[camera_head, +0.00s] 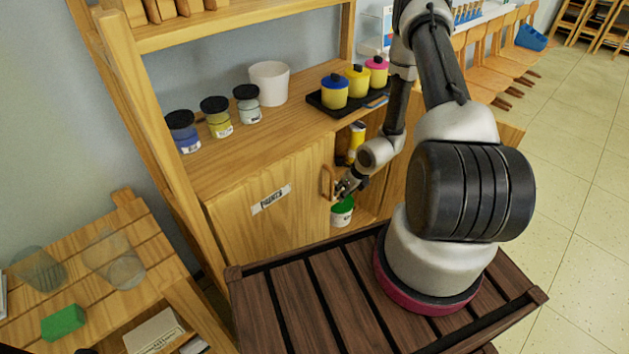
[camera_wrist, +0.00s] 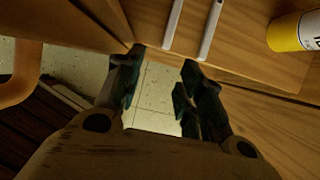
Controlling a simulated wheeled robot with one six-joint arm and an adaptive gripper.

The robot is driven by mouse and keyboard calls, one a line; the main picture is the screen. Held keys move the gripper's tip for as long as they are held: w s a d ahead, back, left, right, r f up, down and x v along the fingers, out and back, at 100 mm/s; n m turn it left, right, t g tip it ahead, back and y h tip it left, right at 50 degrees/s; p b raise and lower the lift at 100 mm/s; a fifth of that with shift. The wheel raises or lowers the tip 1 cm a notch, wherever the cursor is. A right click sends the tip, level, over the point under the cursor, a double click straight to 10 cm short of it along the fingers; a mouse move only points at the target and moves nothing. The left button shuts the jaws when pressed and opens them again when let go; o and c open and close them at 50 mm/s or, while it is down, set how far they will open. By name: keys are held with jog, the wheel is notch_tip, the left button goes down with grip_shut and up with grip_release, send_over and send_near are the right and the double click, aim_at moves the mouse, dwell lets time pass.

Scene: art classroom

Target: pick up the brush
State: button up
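In the wrist view, two slim pale sticks lie side by side on a wooden shelf, a left one (camera_wrist: 173,24) and a right one (camera_wrist: 211,30). Their far ends are cut off by the picture edge, so I cannot tell whether either is the brush. My gripper (camera_wrist: 163,62) is open and empty, its fingers apart just short of the sticks' near ends. In the head view my gripper (camera_head: 346,187) is small and dark at the cabinet opening, beside the door's wooden handle. No brush can be made out in the head view.
The cabinet door (camera_head: 265,200) labelled "PAINTS" stands left of my gripper; its handle (camera_wrist: 18,78) shows at left. A green-and-white pot (camera_head: 342,212) is below my gripper. Jars and a black tray (camera_head: 318,102) stand above.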

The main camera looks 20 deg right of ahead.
aim_at(335, 198)
jog(key=x, duration=0.4)
jog(key=w+x, duration=0.1)
jog(key=x, duration=0.3)
jog(key=shift+w+d+r, duration=0.1)
jog(key=shift+d+r, duration=0.05)
grip_shut()
